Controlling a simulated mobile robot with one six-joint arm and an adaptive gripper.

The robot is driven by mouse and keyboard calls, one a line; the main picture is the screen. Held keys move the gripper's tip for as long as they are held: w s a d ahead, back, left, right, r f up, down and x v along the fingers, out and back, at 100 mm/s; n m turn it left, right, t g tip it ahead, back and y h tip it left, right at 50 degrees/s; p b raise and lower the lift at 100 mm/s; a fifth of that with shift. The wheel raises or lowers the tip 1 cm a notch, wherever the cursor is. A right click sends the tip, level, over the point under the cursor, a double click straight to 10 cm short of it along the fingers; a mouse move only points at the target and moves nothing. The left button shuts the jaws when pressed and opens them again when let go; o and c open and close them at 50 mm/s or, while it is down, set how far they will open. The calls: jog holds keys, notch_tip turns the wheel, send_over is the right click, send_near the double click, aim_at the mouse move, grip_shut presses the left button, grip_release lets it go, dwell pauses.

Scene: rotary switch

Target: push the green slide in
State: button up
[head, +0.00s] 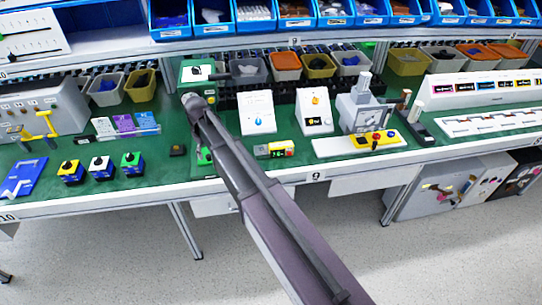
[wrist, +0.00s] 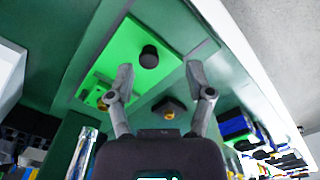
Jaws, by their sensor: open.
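A bright green plate (wrist: 115,55) with a round black knob (wrist: 148,57) lies on the green bench top in the wrist view, near the bench's front edge. I take it to be the green slide with its base, but I cannot tell the moving part from the fixed part. In the head view a bright green bit (head: 203,156) shows beside my arm, which hides the rest. My gripper (wrist: 160,70) is open and empty, its two fingers spread, with the knob between and beyond the fingertips. I see no contact.

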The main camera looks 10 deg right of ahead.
jog(key=shift+r+p, duration=4.75)
jog(key=shift+r, duration=0.3)
jog(key=s+d+f+m+b, duration=0.2)
jog(key=s+d+m, duration=0.5)
jog(key=s+d, duration=1)
jog(key=shift+d+f, duration=0.25)
jog(key=shift+d, duration=1.25)
